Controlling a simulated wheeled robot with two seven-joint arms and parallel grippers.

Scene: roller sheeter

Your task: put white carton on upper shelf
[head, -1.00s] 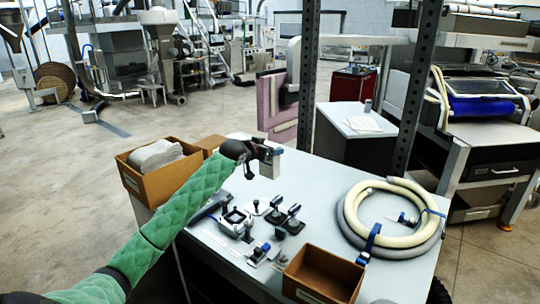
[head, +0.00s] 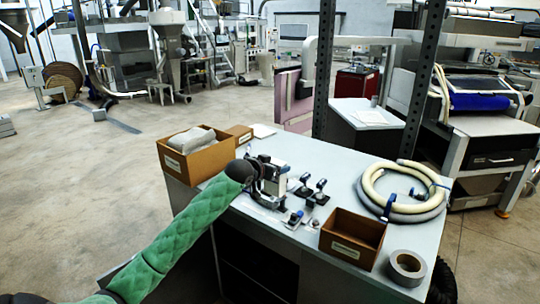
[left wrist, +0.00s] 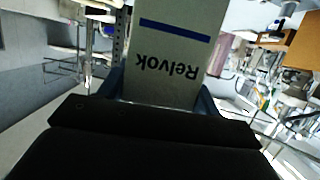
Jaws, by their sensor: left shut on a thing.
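My left gripper (head: 266,185) is shut on the white carton (head: 281,172), in the head view above the bench's left part. In the left wrist view the carton (left wrist: 175,50) fills the space between the fingers; it is pale, with a blue stripe and upside-down "Relvok" lettering. In the head view the arm and gripper partly hide it. Dark perforated posts (head: 323,70) rise behind the bench top (head: 300,250); no upper shelf board can be made out. My right gripper is not in view.
On the bench are a box with grey cloth (head: 190,155), small tools (head: 312,188), an empty brown box (head: 352,237), a tape roll (head: 407,266) and coiled hose (head: 405,190). The bench top is clear behind the tools. Open floor lies left.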

